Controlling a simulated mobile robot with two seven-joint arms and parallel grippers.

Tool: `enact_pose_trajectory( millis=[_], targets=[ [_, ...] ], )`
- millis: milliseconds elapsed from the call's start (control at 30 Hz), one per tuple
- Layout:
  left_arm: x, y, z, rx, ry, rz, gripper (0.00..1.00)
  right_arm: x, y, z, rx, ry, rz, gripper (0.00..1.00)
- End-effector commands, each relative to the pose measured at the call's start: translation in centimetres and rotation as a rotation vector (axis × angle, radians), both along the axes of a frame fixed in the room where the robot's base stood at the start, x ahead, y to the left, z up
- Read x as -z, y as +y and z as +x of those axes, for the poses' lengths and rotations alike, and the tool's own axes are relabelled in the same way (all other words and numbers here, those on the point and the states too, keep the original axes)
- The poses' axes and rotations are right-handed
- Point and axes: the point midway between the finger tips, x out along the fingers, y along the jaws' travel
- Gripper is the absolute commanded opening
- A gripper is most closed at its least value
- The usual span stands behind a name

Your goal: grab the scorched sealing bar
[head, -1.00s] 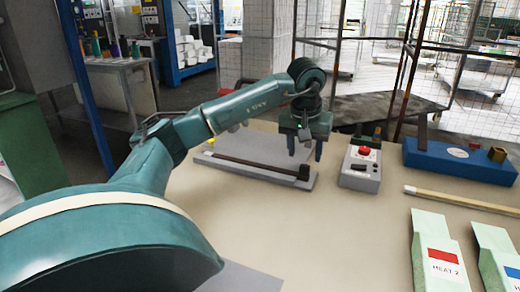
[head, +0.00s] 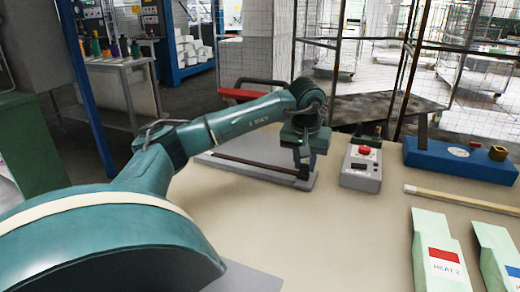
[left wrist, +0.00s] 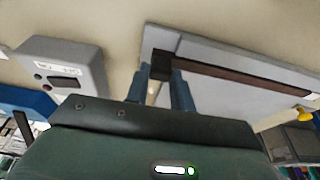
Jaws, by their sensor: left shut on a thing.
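The sealing bar (head: 250,163) is a long, thin dark brown bar with a dark block at its right end. My right gripper is not in view.
A grey control box (head: 361,168) with a red button stands close right of the gripper. Farther right are a blue block (head: 455,160), a pale rod (head: 460,198) and two pale green pieces (head: 440,250). The table front middle is clear.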

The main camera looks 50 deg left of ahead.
Motion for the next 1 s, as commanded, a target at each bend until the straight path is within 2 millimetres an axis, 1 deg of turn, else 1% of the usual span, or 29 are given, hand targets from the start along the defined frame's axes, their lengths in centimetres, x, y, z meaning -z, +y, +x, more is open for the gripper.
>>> enact_pose_trajectory(
  millis=[33,167,367,467,567,800,900,1000],
  targets=[
    [0.0,0.0,0.0,0.000,0.000,0.000,0.11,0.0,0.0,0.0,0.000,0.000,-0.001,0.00],
    [0.0,0.0,0.0,0.000,0.000,0.000,0.01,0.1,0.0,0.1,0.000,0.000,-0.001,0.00],
    [-0.1,0.0,0.0,0.000,-0.001,0.000,0.00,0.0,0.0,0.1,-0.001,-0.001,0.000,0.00],
    [-0.4,0.0,0.0,-0.001,-0.002,0.000,0.00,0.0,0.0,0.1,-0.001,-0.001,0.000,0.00],
    [-1.6,0.0,0.1,0.000,-0.005,0.000,0.00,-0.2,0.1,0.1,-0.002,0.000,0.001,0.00],
    [-6.5,0.0,0.1,0.000,-0.006,0.000,0.00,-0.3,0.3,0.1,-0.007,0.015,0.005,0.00],
    [-8.2,0.0,0.1,0.000,-0.005,-0.001,0.00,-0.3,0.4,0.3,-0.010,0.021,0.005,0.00],
    [-9.4,0.0,0.1,-0.001,-0.003,-0.001,0.00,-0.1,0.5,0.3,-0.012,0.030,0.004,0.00]
  ],
)
